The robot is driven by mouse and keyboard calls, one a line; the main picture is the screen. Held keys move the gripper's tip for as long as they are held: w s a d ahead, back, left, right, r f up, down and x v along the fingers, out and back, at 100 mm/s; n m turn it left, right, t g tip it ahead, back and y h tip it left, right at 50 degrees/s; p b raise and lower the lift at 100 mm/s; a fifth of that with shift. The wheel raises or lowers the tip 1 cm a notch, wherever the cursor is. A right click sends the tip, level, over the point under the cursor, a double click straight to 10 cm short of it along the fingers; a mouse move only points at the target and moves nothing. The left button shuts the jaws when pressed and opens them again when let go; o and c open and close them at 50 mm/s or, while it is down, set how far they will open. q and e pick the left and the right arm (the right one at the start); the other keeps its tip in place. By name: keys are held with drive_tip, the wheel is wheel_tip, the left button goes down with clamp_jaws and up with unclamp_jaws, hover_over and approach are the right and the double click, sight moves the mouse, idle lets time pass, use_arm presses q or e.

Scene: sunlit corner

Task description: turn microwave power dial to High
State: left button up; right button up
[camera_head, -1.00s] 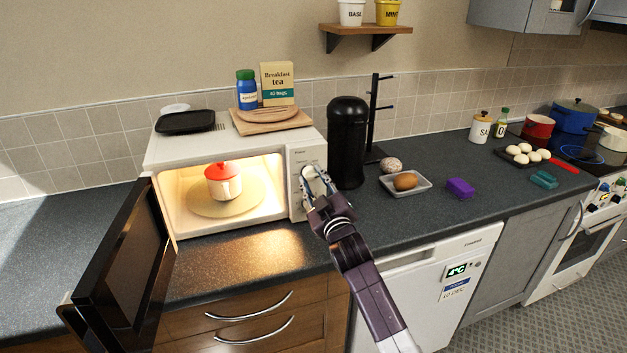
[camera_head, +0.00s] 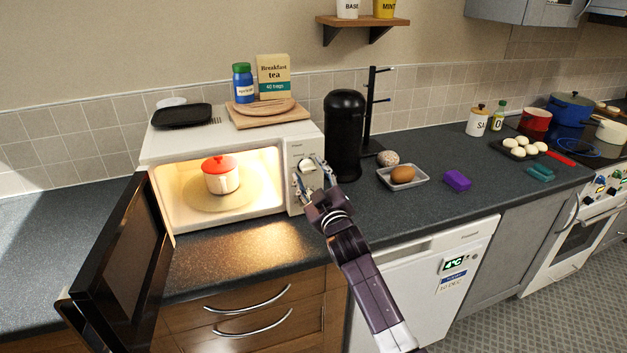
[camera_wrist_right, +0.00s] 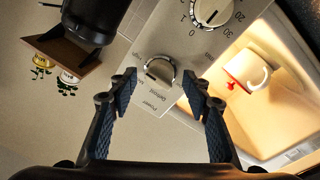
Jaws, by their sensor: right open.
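The white microwave (camera_head: 230,135) stands on the counter with its door open and light on. Its power dial (camera_wrist_right: 160,70) is a pale knob with a raised grip bar, beside the printed words Power and Defrost in the wrist view. The same dial (camera_head: 308,166) shows small on the panel in the head view. My right gripper (camera_wrist_right: 160,92) is open and empty, its two blue-padded fingers on either side of the dial; contact cannot be told. In the head view my right gripper (camera_head: 311,180) is at the panel. My left gripper is not in view.
A numbered timer dial (camera_wrist_right: 212,8) is on the same panel. The open black door (camera_head: 125,265) juts out at left. A red-lidded mug (camera_head: 221,176) sits inside the microwave. A black canister (camera_head: 345,135) stands close right of the panel. Counter is clear in front of it.

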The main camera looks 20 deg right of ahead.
drive_tip(key=s, duration=1.2)
drive_tip(key=shift+f, duration=0.45)
drive_tip(key=shift+f, duration=0.1)
